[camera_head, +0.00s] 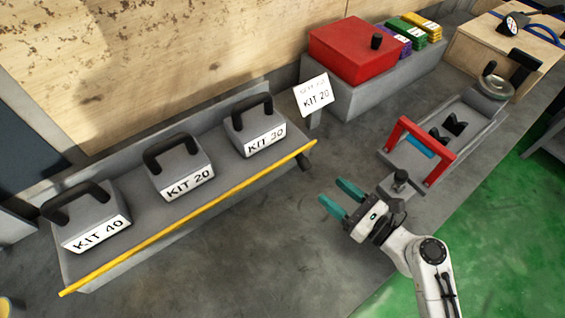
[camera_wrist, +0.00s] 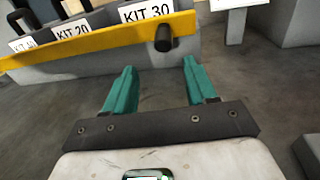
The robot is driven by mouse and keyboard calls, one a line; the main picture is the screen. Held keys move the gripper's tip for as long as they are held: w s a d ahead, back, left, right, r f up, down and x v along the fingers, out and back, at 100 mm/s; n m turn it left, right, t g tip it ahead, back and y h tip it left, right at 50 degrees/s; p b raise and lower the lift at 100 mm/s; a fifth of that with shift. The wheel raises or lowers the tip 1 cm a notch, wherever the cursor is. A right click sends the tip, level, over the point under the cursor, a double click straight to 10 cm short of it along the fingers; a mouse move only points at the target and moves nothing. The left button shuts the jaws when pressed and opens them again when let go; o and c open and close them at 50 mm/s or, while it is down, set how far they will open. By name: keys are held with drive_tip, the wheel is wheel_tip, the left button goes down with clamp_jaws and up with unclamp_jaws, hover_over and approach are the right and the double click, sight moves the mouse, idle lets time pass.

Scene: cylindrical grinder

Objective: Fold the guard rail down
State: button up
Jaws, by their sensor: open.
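The guard rail (camera_head: 200,215) is a long yellow bar along the front edge of the grey kit shelf, in front of the kit boxes. Its black grip (camera_head: 308,161) is at the right end. In the wrist view the yellow rail (camera_wrist: 100,38) crosses the top, and the black grip (camera_wrist: 163,38) sticks out towards me. My gripper (camera_head: 334,192) is open and empty, to the lower right of the grip and apart from it. In the wrist view the grip lies beyond and between the teal fingers (camera_wrist: 160,70).
Three grey boxes with black handles, labelled KIT 40 (camera_head: 92,220), KIT 20 (camera_head: 182,170) and KIT 30 (camera_head: 258,130), stand on the shelf. A KIT 20 sign (camera_head: 313,95) stands behind. A machine with a red frame (camera_head: 440,165) is on the right. Grey floor before the shelf is clear.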

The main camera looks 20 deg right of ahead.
sight(307, 168)
drive_tip(key=m, duration=0.2)
drive_tip(key=shift+s+d+m+t, duration=0.15)
drive_tip(key=shift+d+m+t, duration=0.15)
drive_tip(key=shift+m, duration=0.1)
drive_tip(key=shift+w+a, duration=0.15)
drive_tip(key=shift+w, duration=0.05)
drive_tip(key=p+x, duration=0.2)
drive_tip(key=x, duration=0.8)
drive_tip(key=shift+w+f, duration=0.1)
drive_tip(key=shift+w, duration=0.05)
drive_tip(key=shift+c, duration=0.2)
clamp_jaws()
drive_tip(key=shift+f+b, duration=0.35)
drive_tip(key=shift+b, duration=0.6)
drive_tip(key=t+b, duration=0.1)
drive_tip(key=b, duration=0.2)
drive_tip(key=shift+f, duration=0.15)
drive_tip(key=shift+b, duration=0.4)
